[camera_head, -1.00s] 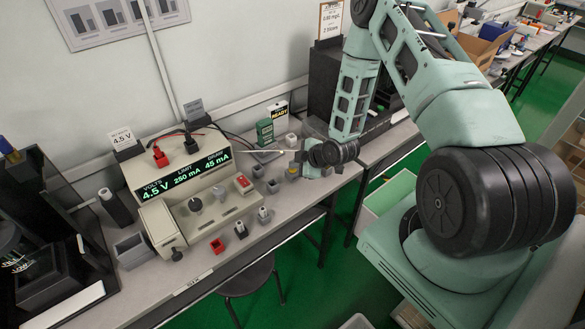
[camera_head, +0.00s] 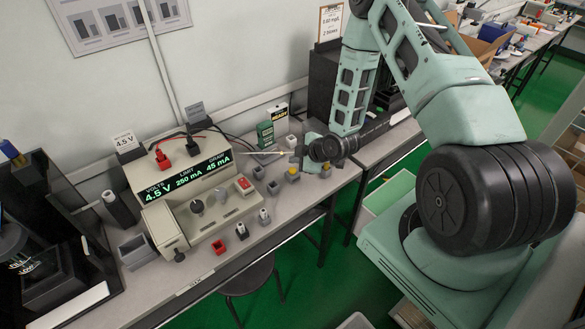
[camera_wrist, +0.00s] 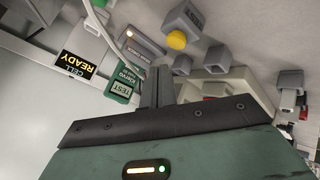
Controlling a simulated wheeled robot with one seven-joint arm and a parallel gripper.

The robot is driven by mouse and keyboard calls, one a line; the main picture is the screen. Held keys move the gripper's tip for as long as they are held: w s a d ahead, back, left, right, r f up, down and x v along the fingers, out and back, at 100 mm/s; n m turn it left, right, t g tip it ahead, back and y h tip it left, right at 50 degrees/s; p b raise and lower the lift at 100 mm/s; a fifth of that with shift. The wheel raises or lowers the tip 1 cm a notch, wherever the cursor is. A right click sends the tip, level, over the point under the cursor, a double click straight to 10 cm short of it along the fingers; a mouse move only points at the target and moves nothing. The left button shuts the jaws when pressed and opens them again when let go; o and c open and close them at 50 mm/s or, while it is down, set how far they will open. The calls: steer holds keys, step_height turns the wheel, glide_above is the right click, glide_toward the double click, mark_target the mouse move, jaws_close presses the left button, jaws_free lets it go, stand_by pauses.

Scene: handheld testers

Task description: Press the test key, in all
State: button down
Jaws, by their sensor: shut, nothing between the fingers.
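A small green box (camera_head: 265,132) stands at the back of the bench. The wrist view shows it (camera_wrist: 119,82) with a "TEST" label on its face, left of the fingers. A grey block with a round yellow button (camera_wrist: 176,40) sits beyond the fingertips, slightly right; the button also shows in the head view (camera_head: 293,171). My gripper (camera_wrist: 158,72) is shut and empty, its fingers above the bench. I cannot tell whether the fingertips touch anything. In the head view my wrist partly hides them.
A beige power supply (camera_head: 207,182) reading 4.5 V stands left of my gripper. A "CELL READY" card (camera_wrist: 76,64) is beside the green box. Several small grey blocks and a red block (camera_head: 219,246) stand around.

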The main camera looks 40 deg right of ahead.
mark_target(295, 171)
steer(key=shift+r+p, duration=0.9)
steer(key=shift+r, duration=0.9)
